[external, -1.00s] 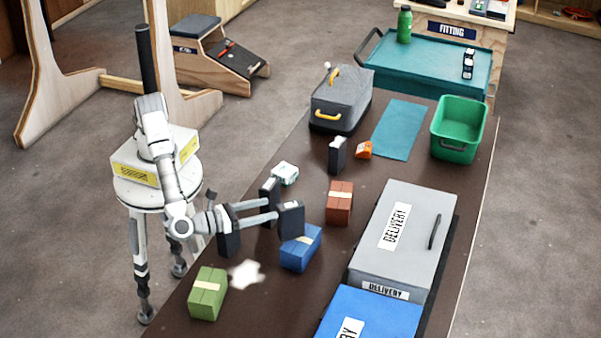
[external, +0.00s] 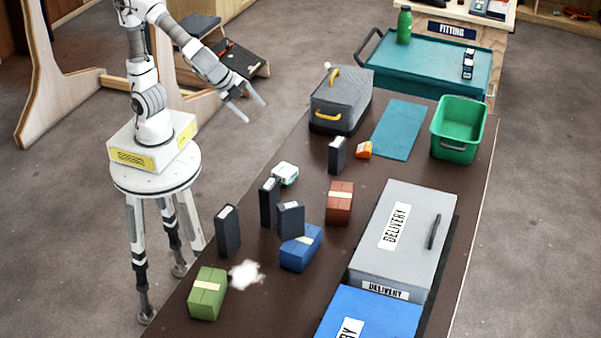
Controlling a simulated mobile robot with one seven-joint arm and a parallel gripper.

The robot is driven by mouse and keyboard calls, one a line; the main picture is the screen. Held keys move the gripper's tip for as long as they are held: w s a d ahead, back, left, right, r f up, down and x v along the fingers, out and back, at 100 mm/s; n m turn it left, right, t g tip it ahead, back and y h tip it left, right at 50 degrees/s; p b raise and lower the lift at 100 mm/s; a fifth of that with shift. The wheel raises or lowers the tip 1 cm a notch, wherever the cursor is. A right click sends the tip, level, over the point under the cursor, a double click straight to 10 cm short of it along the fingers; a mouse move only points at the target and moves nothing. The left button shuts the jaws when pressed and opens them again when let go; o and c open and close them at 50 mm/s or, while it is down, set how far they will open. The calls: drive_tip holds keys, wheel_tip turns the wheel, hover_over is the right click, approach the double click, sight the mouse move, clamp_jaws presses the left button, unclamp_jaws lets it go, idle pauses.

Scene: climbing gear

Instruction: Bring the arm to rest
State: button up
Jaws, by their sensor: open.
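My gripper (external: 249,108) hangs in the air at the upper left of the external view, beyond the left edge of the dark table (external: 285,305). Its two fingers are spread apart, with nothing between them. Two more dark boxes stand nearby, one at the left (external: 228,231) and one in the middle (external: 269,203).
The table also holds a green package (external: 208,293), a red package (external: 339,203), a white crumpled thing (external: 246,274), a grey case (external: 340,101), a green bin (external: 458,128) and a grey delivery box (external: 402,238). Open floor lies between my gripper and the table.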

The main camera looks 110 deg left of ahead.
drive_tip(key=s+d+r+n+h+p, duration=0.1)
drive_tip(key=s+r+n+h+p, duration=0.2)
drive_tip(key=s, duration=0.4)
drive_tip(key=s+d+r+n+h+p, duration=0.1)
drive_tip(key=s+d+r+n+h, duration=0.1)
drive_tip(key=s+r+n, duration=0.4)
wheel_tip(320, 180, down, 23)
drive_tip(key=s+m+b, duration=0.1)
drive_tip(key=b, duration=2)
drive_tip(key=shift+a+t, duration=0.15)
drive_tip(key=shift+t, duration=0.25)
drive_tip(key=shift+s+r, duration=0.1)
drive_tip(key=shift+s, duration=0.05)
drive_tip(key=shift+o, duration=0.5)
drive_tip(key=shift+r, duration=0.1)
